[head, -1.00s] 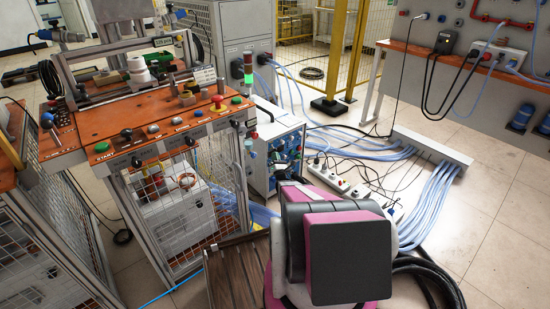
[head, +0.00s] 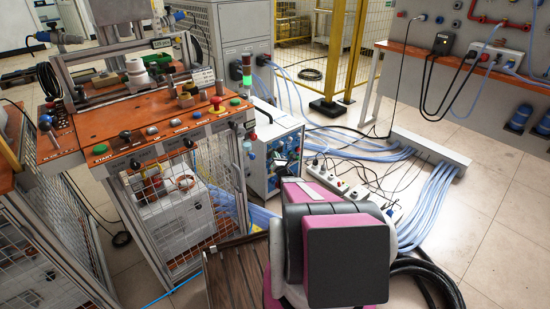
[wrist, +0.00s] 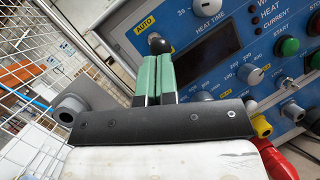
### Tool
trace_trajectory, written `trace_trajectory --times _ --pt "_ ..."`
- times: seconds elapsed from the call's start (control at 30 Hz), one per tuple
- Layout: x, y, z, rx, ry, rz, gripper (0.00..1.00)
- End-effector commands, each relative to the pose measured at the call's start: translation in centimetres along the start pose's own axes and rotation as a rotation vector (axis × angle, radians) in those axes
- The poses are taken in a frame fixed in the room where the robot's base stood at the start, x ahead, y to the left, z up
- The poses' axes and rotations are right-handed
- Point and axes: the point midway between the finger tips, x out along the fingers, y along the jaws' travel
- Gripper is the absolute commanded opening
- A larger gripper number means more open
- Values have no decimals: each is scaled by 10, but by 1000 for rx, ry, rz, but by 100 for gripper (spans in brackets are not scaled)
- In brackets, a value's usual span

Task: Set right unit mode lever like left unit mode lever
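In the wrist view my gripper (wrist: 157,58) points at a blue control panel (wrist: 225,70). Its two green fingers lie side by side, shut with no clear gap. A round black lever knob (wrist: 160,43) shows right at the fingertips, close to the yellow AUTO label (wrist: 146,23). I cannot tell whether the fingers touch it, and its stem is hidden. In the head view the blue-fronted unit (head: 284,158) stands beyond my arm, which hides its lower right; no mode lever can be made out there.
The panel has a dark display (wrist: 204,45), grey dials and a green start button (wrist: 289,46). A wire mesh guard (wrist: 40,45) is close on the left. An orange-topped workbench (head: 150,134) stands left. Blue hoses (head: 435,200) and cables cover the floor to the right.

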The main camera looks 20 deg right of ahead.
Motion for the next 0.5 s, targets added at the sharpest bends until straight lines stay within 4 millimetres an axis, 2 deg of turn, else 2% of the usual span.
trace_trajectory --times 0.5 --pt "1 2 6 -27 69 -25 0"
